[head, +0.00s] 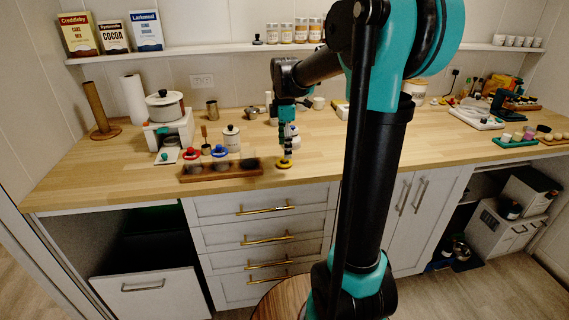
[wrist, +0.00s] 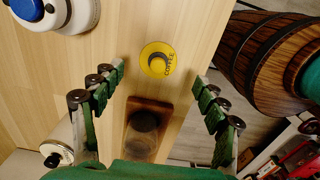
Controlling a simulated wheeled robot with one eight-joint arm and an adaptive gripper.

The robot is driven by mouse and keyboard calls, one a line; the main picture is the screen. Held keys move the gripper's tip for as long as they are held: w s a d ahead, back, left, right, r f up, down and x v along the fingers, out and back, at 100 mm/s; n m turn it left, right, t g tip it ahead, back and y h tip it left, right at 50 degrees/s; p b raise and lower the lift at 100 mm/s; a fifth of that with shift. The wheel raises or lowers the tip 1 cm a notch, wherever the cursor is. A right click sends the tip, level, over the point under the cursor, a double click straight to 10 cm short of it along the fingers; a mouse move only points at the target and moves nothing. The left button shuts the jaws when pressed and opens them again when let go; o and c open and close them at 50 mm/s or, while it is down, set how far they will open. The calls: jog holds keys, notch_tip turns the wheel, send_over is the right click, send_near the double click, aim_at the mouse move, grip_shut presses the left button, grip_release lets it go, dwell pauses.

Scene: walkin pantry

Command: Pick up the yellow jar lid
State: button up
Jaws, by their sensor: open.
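The yellow jar lid (wrist: 158,60) lies flat on the wooden counter, with a dark curved mark and the word COFFEE on its top. In the head view the yellow lid (head: 284,164) is near the counter's front edge, just right of a wooden rack. My gripper (head: 286,152) points down right above it. In the wrist view the fingers of my gripper (wrist: 160,78) are spread wide, with the lid between and slightly beyond their tips. The gripper is empty. How much height is left between fingertips and lid is hard to tell.
The wooden rack (head: 222,174) stands close left of the lid. Red (head: 191,155) and blue (head: 220,151) lids sit behind the rack, near a white canister (head: 231,138). A white pot (head: 165,105) stands further left. The counter (head: 325,150) right of the lid is clear.

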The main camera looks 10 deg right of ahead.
aim_at(284, 161)
notch_tip(284, 161, down, 5)
jog(key=shift+w, duration=0.15)
jog(key=shift+c, duration=0.3)
jog(key=c, duration=0.9)
